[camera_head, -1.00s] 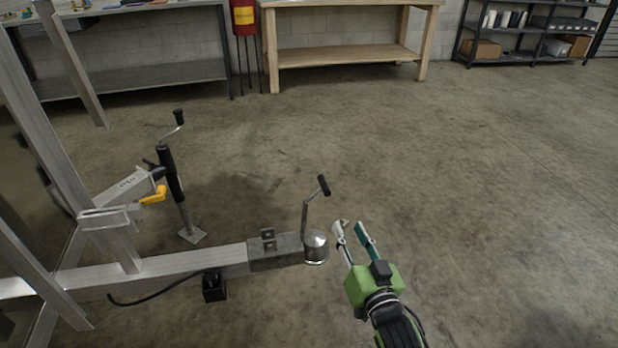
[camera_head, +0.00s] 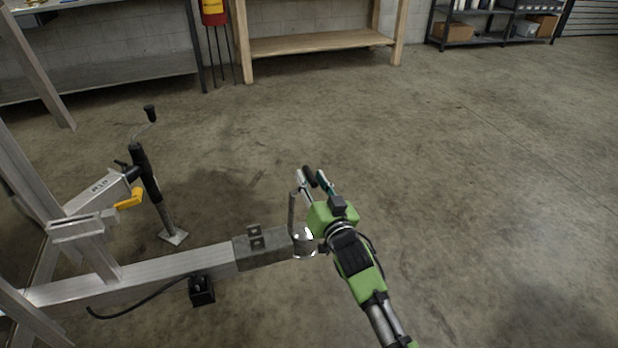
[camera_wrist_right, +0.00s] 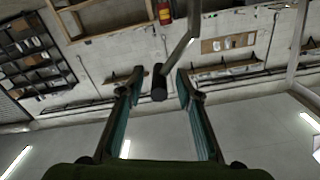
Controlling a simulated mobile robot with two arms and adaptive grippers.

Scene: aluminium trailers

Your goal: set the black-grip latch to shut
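The latch is a grey metal lever (camera_head: 292,212) that rises upright from the trailer coupler (camera_head: 264,247) and bends over at its top to a black grip (camera_head: 309,176). My right gripper (camera_head: 313,178) is at the top of the lever, with its fingers to either side of the black grip. In the right wrist view the grip (camera_wrist_right: 159,84) sits between the two open fingertips (camera_wrist_right: 160,82), with a gap on each side. The gripper body partly hides the coupler's rounded end. My left gripper is not in view.
A jack with a crank (camera_head: 148,175) and a yellow handle (camera_head: 130,199) stand left on the aluminium trailer frame (camera_head: 150,268). A black box (camera_head: 202,291) hangs below the beam. The floor to the right is clear. A wooden bench (camera_head: 320,42) stands at the back.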

